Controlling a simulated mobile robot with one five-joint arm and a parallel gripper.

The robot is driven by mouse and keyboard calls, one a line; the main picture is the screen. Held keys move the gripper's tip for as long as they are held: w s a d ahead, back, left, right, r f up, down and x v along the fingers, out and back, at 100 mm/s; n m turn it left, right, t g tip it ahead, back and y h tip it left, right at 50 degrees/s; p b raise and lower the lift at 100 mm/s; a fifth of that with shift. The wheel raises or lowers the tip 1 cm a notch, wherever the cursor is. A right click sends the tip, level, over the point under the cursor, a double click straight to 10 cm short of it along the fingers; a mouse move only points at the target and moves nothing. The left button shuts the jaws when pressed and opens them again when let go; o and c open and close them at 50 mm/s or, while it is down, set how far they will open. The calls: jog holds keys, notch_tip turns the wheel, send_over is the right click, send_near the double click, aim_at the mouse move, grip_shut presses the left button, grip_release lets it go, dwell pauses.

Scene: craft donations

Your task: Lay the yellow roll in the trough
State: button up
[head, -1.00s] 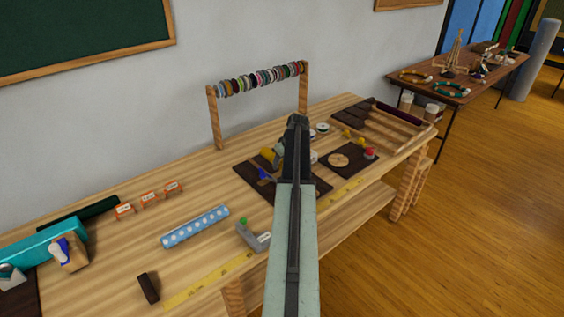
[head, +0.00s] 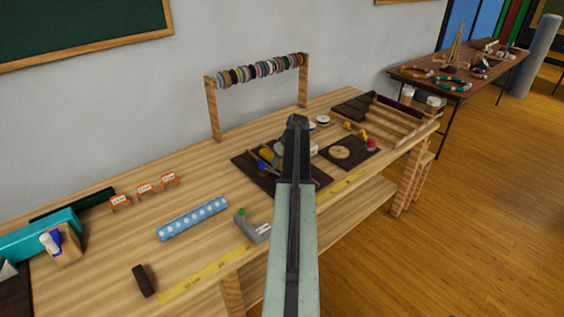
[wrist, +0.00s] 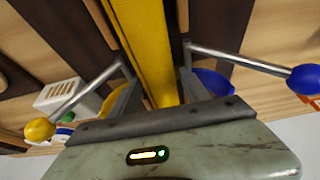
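In the wrist view a long yellow roll (wrist: 142,40) runs up from between my two dark fingers. My gripper (wrist: 157,75) has a finger on either side of it; whether they press on it or stand clear I cannot tell. In the head view my gripper (head: 296,125) is over the dark board (head: 245,165) on the table, and my arm hides much of that board. Yellow and blue parts show just left of it. I cannot tell for certain which channel is the trough; a wooden slatted rack (head: 398,122) stands at the back right.
A ribbon rail (head: 258,72) stands behind the board. A spotted blue bar (head: 192,218), a grey angled piece (head: 255,228) and a dark block (head: 144,281) lie on the left. A dark square board (head: 365,153) lies right of my arm. The table's middle left is largely bare.

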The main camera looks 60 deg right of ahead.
jog(key=shift+o, duration=0.9)
jog(key=shift+s+r+p, duration=0.15)
jog(key=shift+r+p, duration=0.4)
jog(key=shift+p, duration=0.1)
jog(key=p+v, duration=0.5)
jog(key=v, duration=0.1)
jog(key=shift+r+p, duration=0.15)
jog(key=shift+p, duration=0.2)
jog(key=shift+s+a+r, duration=0.15)
jog(key=shift+s+r, duration=0.1)
jog(key=shift+r, duration=0.05)
jog(key=shift+f, duration=0.15)
jog(key=shift+w, duration=0.1)
